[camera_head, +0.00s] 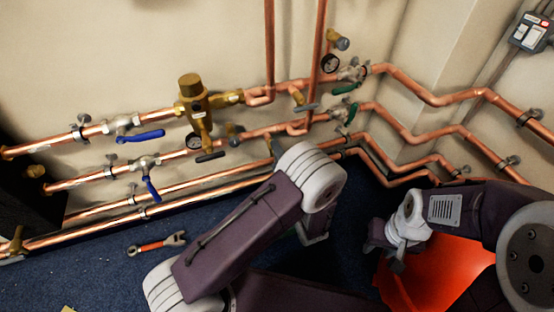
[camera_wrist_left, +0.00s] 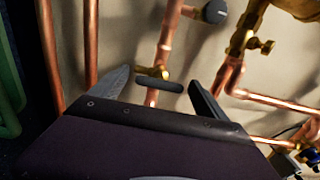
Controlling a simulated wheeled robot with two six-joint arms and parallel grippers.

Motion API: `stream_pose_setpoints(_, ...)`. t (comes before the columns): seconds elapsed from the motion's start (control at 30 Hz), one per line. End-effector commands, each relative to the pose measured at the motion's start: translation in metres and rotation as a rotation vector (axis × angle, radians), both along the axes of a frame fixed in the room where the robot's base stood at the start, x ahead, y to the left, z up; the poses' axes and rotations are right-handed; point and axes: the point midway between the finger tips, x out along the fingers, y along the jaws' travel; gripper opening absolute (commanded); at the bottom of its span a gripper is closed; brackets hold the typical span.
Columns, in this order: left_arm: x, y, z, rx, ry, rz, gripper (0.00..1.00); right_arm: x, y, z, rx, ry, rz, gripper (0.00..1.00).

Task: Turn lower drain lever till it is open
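My left gripper (camera_wrist_left: 160,77) shows in the left wrist view with its two dark fingers apart and nothing between them in contact. A dark drain lever (camera_wrist_left: 170,87) on a small brass valve (camera_wrist_left: 152,72) shows between the fingertips, apparently beyond them. The lever lies crosswise to the copper pipe behind it. In the head view, my left arm covers my left gripper and most of this lever; a bit of brass (camera_head: 270,146) shows beside the arm. My right gripper (camera_head: 384,256) hangs at the lower right, away from the pipes; its finger opening is unclear.
Copper pipes run along the wall. Blue levers (camera_head: 148,135) sit at left, green handles (camera_head: 345,88) at right. A brass regulator (camera_head: 193,100) stands above another black lever (camera_head: 210,156). A red-handled wrench (camera_head: 157,244) lies on the blue floor. An orange-red object (camera_head: 440,270) is under my right arm.

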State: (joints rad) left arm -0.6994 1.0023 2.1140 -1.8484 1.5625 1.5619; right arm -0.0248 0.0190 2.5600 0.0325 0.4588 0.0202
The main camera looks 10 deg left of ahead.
Motion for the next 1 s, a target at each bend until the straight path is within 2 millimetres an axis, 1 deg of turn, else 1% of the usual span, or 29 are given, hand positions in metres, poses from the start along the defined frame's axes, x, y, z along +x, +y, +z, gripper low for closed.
stream_pose_setpoints(0.07, -0.002, -0.002, 0.001, 0.001, 0.001, -0.001, 0.85, 0.0, 0.0, 0.003, 0.0, 0.0, 0.0, 0.38)
stream_pose_setpoints(0.17, -0.012, -0.009, 0.004, 0.001, 0.002, -0.004, 0.85, 0.0, 0.0, 0.013, 0.0, 0.0, 0.0, 0.38)
stream_pose_setpoints(0.4, -0.053, -0.037, 0.006, 0.003, 0.002, -0.006, 0.85, 0.0, 0.0, 0.041, 0.0, 0.0, 0.0, 0.38)
stream_pose_setpoints(0.53, -0.069, -0.048, 0.003, 0.001, 0.001, -0.004, 0.85, 0.0, 0.0, 0.048, 0.0, 0.0, 0.0, 0.38)
stream_pose_setpoints(0.7, -0.076, -0.051, 0.0, 0.0, 0.0, -0.001, 0.85, 0.0, 0.0, 0.049, 0.0, 0.0, 0.0, 0.38)
stream_pose_setpoints(1.0, -0.076, -0.051, 0.0, 0.0, 0.0, 0.0, 0.85, 0.0, 0.0, 0.048, 0.0, 0.0, 0.0, 0.38)
